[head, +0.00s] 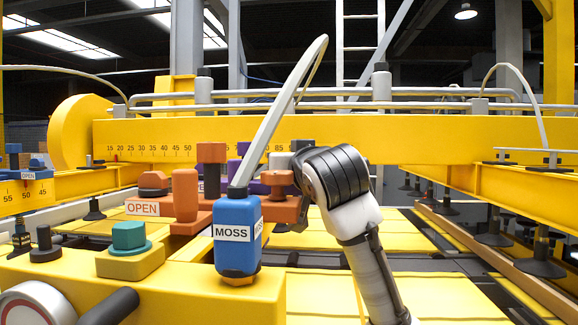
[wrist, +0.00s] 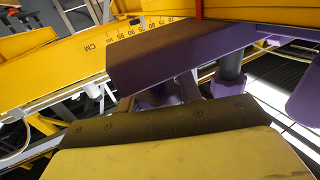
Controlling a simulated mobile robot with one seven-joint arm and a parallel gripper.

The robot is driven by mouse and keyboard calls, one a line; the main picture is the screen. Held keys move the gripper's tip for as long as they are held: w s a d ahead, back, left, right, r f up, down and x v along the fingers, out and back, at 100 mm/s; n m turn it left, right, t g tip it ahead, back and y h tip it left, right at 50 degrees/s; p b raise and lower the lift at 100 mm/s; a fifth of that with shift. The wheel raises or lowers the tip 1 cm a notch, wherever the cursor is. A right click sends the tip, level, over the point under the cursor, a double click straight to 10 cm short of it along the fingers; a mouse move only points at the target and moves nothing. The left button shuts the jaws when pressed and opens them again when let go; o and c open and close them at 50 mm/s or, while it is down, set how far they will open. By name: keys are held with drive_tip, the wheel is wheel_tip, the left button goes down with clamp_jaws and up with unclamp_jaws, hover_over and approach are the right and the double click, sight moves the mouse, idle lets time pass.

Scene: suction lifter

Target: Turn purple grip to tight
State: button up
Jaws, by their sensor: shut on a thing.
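Several purple parts (head: 212,153) show in the head view behind orange and blue parts, left of my wrist. The purple grip is largely hidden there, and its mark for tight cannot be read. In the wrist view a broad purple piece (wrist: 180,52) fills the upper middle, with a smaller purple part (wrist: 189,84) below it beside a grey post. My gripper (wrist: 165,122) is close against these purple parts and shut on the purple grip. Its fingertips are mostly hidden in the head view, where my dark wrist (head: 335,175) bends down from the right.
A blue block labelled MOSS (head: 238,245) with a pale hose stands in front, left of my arm. Orange handles (head: 186,195) and an OPEN label stand beside it. A green knob (head: 128,235) is farther left. A yellow scaled beam (head: 420,140) runs behind.

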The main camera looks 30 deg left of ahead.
drive_tip(key=shift+t, duration=0.3)
drive_tip(key=o, duration=1)
drive_tip(key=shift+w, duration=0.1)
drive_tip(key=shift+r, duration=0.1)
wheel_tip(320, 180, up, 20)
drive_tip(key=shift+f+p, duration=0.1)
drive_tip(key=shift+p, duration=0.5)
